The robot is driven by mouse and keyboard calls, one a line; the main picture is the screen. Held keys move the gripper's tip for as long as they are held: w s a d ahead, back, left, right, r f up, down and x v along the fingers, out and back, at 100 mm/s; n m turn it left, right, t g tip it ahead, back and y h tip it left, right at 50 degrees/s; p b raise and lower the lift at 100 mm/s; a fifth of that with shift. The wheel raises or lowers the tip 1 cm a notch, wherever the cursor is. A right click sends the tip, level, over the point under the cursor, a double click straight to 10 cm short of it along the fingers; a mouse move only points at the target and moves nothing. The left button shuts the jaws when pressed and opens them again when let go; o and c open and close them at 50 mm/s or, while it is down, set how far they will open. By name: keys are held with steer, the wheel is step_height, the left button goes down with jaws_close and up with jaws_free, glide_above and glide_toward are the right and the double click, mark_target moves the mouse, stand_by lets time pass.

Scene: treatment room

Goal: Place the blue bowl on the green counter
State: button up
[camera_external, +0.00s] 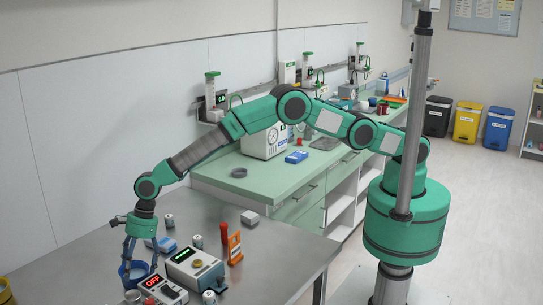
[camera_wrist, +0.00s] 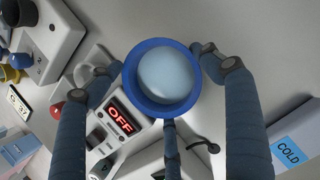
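The blue bowl (camera_external: 134,269) stands on the grey metal table (camera_external: 262,262) near its left side. In the wrist view the bowl (camera_wrist: 163,106) lies centred among my gripper's fingers, its pale blue inside facing the camera. My gripper (camera_external: 138,262) points down over the bowl, fingers spread around its rim. In the wrist view my gripper (camera_wrist: 158,62) has its fingertips close to the rim; I cannot tell whether they touch it. The green counter (camera_external: 258,178) is behind the table, with a bare patch at its near left end.
A device with a red OFF display (camera_external: 160,288) stands right beside the bowl, with a box with a green display (camera_external: 194,268) beyond. A red bottle (camera_external: 224,235) and an orange holder (camera_external: 235,248) are farther right.

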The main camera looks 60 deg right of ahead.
steer(key=o, duration=0.3)
steer(key=shift+r, duration=0.1)
steer(key=p+v, duration=0.2)
steer(key=v, duration=1)
stand_by(1.2)
